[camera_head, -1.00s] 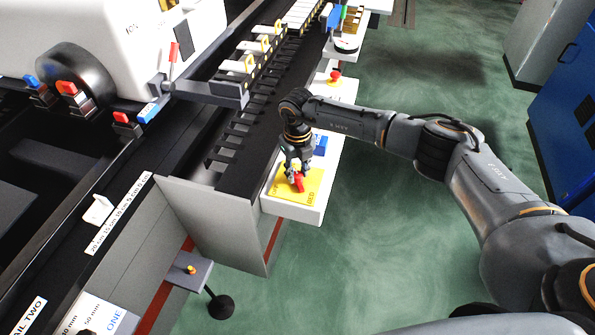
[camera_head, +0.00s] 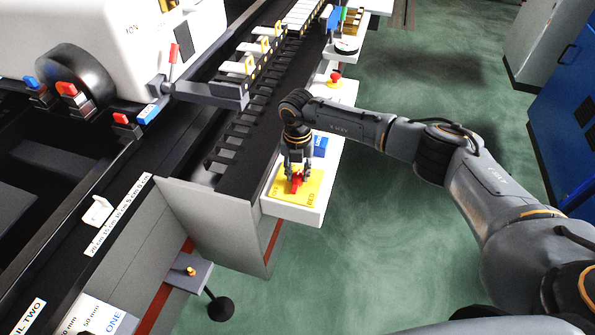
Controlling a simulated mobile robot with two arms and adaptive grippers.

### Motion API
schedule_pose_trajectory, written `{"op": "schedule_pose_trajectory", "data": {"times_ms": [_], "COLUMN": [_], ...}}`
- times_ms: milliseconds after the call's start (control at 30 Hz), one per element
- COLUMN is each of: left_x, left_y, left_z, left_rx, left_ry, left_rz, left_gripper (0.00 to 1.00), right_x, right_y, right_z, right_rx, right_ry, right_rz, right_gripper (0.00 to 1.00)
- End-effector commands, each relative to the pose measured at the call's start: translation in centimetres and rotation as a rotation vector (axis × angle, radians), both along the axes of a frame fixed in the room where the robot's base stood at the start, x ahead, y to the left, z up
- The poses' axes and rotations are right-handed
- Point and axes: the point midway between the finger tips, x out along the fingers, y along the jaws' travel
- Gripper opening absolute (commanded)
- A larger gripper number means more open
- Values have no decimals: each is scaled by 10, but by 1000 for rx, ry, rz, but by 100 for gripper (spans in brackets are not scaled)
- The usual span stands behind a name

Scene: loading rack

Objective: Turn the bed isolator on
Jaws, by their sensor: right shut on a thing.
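The bed isolator is a red rotary handle (camera_head: 297,182) on a yellow plate (camera_head: 310,192) lettered "BED". The plate lies on a white panel (camera_head: 282,207) at the side of the rack. My right gripper (camera_head: 297,176) points down over the plate, its fingers shut on the red handle. The fingers partly hide the handle. Part of the plate's lettering is too small or covered to read. My left gripper is not in view.
A blue block (camera_head: 320,146) sits just behind the plate. A red button (camera_head: 335,76) is farther back on the white panel. The black slotted rail (camera_head: 250,160) runs alongside on the left. Green floor (camera_head: 400,240) to the right is clear. A small grey pedestal (camera_head: 190,271) stands in front.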

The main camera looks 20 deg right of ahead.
Motion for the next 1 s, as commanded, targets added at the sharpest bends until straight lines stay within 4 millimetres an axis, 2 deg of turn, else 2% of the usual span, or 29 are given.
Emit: {"op": "schedule_pose_trajectory", "data": {"times_ms": [400, 433, 533, 867, 1000], "left_x": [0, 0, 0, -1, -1], "left_y": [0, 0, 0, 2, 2], "left_z": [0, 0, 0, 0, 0], "left_rx": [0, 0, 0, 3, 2], "left_ry": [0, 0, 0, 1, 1], "left_rz": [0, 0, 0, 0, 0], "left_gripper": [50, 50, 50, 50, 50], "right_x": [1, 1, 1, 1, 1], "right_y": [0, 0, 0, 0, 0], "right_z": [1, 1, 1, 2, 15], "right_rx": [1, 1, 1, 1, 1], "right_ry": [-4, -4, -3, -1, -4], "right_rz": [-8, -8, -8, -7, -7], "right_gripper": [0, 31, 52, 52, 52]}}
